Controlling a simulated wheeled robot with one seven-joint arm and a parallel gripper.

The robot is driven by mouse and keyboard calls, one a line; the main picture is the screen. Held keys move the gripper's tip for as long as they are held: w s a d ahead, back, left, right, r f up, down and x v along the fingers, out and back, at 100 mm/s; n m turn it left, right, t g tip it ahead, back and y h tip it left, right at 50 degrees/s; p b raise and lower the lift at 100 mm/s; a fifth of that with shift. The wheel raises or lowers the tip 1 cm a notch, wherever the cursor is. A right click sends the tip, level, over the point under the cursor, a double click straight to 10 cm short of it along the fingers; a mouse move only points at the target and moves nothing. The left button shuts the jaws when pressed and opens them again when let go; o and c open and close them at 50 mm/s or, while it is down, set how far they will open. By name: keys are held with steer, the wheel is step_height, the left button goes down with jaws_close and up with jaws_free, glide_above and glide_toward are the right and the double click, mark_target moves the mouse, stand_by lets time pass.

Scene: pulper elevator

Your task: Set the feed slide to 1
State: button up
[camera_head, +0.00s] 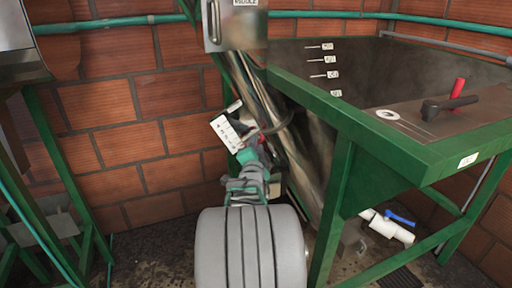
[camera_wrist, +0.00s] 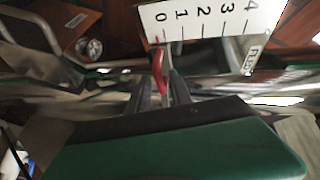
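The white scale plate (camera_wrist: 212,22) with marks from 0 to 4 stands at the top of the wrist view. In the head view the plate (camera_head: 236,131) is tilted beside the sloping chute. The red feed slide tab (camera_wrist: 160,62) is at the 0 mark, left of the 1 mark. My gripper (camera_wrist: 164,88) is at the tab, with its two dark fingers close together on either side of its lower end. Whether they press on it cannot be told. In the head view my gripper (camera_head: 258,143) is small and partly hidden.
The sloping metal chute (camera_head: 300,150) runs close behind my gripper. A green-framed tank (camera_head: 400,140) with a red handle (camera_head: 458,88) stands at the right. A white pipe with a blue valve lever (camera_head: 400,218) is below it. A brick wall (camera_head: 140,100) closes the back.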

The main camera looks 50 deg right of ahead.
jaws_close()
stand_by(1.1)
